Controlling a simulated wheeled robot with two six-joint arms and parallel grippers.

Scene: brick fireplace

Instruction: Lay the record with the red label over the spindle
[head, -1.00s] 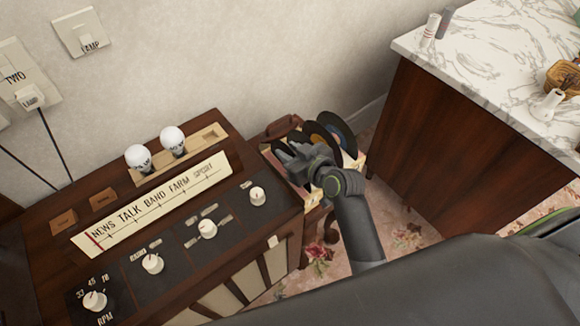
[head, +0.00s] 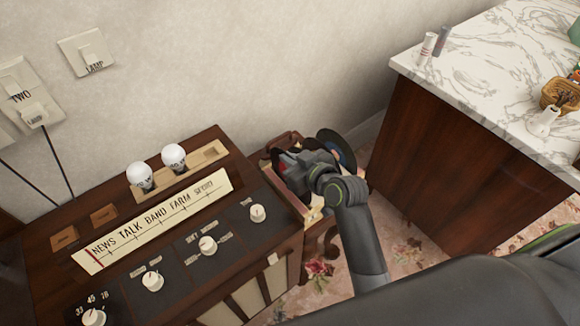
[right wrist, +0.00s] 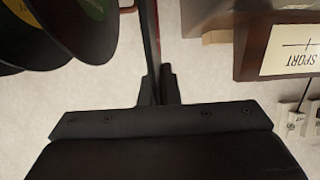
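My right gripper (head: 298,165) is over the record rack beside the radio cabinet. In the right wrist view its fingers (right wrist: 158,85) are close together on a thin dark disc (right wrist: 152,35), seen edge-on with a reddish streak. A patch of red, which looks like the red label (head: 285,163), shows beside the gripper in the head view. A record with a blue label (head: 345,146) stands behind the gripper. Records with a green label (right wrist: 96,8) and a yellow label (right wrist: 25,8) hang at the left of the wrist view. The spindle and my left gripper are not in view.
The wooden radio cabinet (head: 215,140) with knobs and two white bulbs (head: 174,157) stands left of the gripper. A marble-topped cabinet (head: 470,60) is at the right. The rack (head: 312,212) sits between them, against the wall. Patterned carpet shows below.

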